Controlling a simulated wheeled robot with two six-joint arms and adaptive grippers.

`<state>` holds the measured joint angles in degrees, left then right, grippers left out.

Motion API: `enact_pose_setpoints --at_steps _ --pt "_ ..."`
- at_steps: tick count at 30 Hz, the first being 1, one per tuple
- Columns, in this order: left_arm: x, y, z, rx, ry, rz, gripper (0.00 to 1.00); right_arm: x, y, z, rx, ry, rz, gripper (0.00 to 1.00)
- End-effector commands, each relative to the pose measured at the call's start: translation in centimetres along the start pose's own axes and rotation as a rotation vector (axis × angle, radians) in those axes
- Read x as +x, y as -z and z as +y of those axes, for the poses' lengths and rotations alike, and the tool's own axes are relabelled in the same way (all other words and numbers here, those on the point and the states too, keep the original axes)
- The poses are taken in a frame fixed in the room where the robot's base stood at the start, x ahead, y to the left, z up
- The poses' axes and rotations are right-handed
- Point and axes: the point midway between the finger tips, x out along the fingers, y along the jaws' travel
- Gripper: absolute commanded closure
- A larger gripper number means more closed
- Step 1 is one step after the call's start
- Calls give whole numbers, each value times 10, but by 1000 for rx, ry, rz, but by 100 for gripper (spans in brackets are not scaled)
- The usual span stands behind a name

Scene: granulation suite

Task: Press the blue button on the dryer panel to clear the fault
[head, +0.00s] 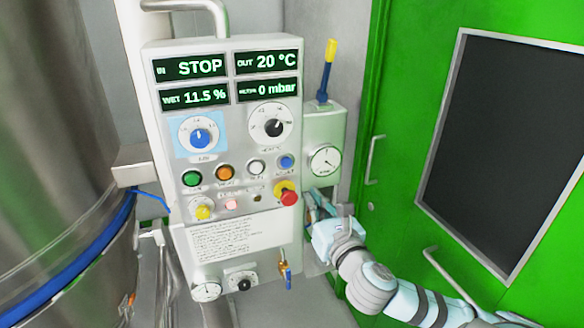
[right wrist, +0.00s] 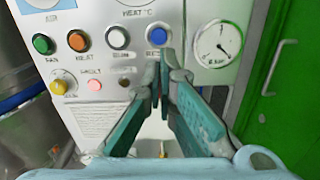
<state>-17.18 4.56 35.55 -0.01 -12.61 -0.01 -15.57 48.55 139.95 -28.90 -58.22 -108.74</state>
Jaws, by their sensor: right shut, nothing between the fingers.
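The dryer panel (head: 225,130) is an upright light grey box with displays, dials and a row of round buttons. The blue button (head: 286,161) is at the right end of that row, right of a white button. It also shows in the right wrist view (right wrist: 158,36), just above my fingertips. My right gripper (head: 312,200) is shut and empty, beside the panel's lower right edge. In the right wrist view its teal fingers (right wrist: 162,68) meet below the blue button; contact cannot be made out. A pink-red lamp marked fault (right wrist: 95,85) is lit. My left gripper is out of view.
A red mushroom button (head: 288,197) sits just below the blue one, close to my right fingers. A pressure gauge (head: 324,160) stands right of it. A green door (head: 400,130) is at the right, a steel vessel (head: 60,130) at the left.

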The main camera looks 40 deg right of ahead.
Motion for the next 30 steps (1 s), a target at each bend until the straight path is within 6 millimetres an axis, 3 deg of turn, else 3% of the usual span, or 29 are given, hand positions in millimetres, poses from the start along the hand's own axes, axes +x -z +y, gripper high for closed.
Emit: enact_pose_setpoints --at_steps 14,20,30 --pt "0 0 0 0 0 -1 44 7 2 -1 -51 3 4 100" --pt "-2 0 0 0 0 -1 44 39 1 -1 -48 4 3 100" --pt "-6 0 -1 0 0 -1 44 112 1 -1 -47 3 4 100"
